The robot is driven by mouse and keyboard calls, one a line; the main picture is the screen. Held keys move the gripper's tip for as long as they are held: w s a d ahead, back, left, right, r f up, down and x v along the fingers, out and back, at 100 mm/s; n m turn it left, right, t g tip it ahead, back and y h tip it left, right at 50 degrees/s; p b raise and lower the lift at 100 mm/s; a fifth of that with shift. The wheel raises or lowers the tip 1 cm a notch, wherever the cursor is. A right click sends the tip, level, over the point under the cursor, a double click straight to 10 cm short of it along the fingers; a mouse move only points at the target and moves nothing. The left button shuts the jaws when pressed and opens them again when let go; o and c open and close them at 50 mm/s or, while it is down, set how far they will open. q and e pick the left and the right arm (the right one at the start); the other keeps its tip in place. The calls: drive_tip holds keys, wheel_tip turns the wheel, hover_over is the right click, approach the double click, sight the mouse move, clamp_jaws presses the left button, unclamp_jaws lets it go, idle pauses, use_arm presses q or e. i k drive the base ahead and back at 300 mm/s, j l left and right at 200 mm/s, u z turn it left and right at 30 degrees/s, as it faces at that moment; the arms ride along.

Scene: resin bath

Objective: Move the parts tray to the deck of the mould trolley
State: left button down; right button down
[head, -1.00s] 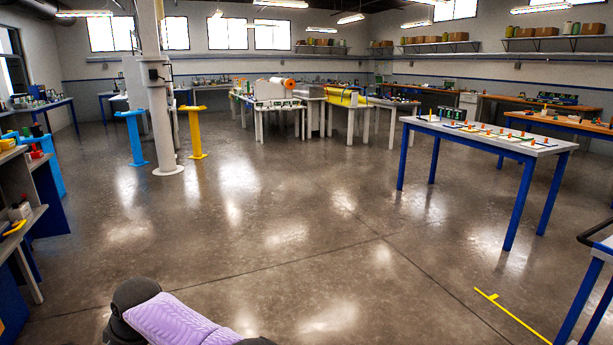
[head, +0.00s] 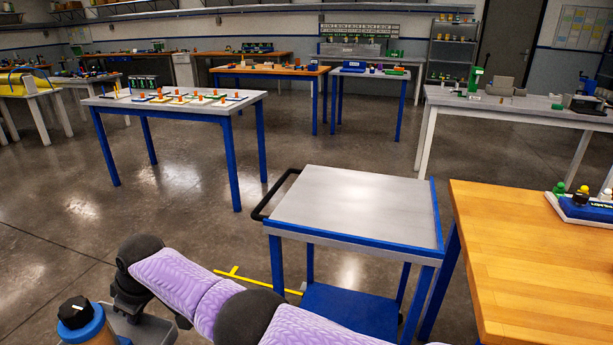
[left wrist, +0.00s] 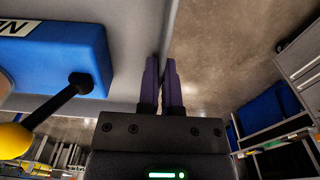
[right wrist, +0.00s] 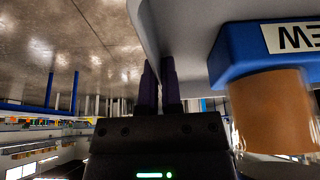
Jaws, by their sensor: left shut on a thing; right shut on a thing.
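The grey parts tray (head: 150,330) shows only by its corner at the bottom left of the head view. It carries a brown cylinder with a blue collar and black top (head: 78,318). My right gripper (right wrist: 160,75) is shut on the tray's wall (right wrist: 148,30), beside a blue block with a white label (right wrist: 265,45). My left gripper (left wrist: 160,75) is shut on the opposite part of the tray's wall (left wrist: 140,85), near a blue block (left wrist: 60,55) and a yellow-knobbed lever (left wrist: 14,140). The mould trolley's grey deck (head: 350,205) is bare, ahead and right of the tray.
The trolley has a black handle (head: 270,195) on its left and a blue lower shelf (head: 345,312). A wooden bench (head: 540,260) stands close on its right. A blue-legged table (head: 175,105) with small parts stands behind left. Yellow floor tape (head: 245,276) lies before the trolley.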

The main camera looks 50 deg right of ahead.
sight(359, 198)
drive_tip(key=i+l+z, duration=0.25)
drive_tip(key=l+z, duration=0.2)
drive_tip(key=i+l+z, duration=0.65)
drive_tip(key=l+z, duration=0.2)
drive_tip(key=i+l+z, duration=0.2)
drive_tip(key=i+z, duration=0.2)
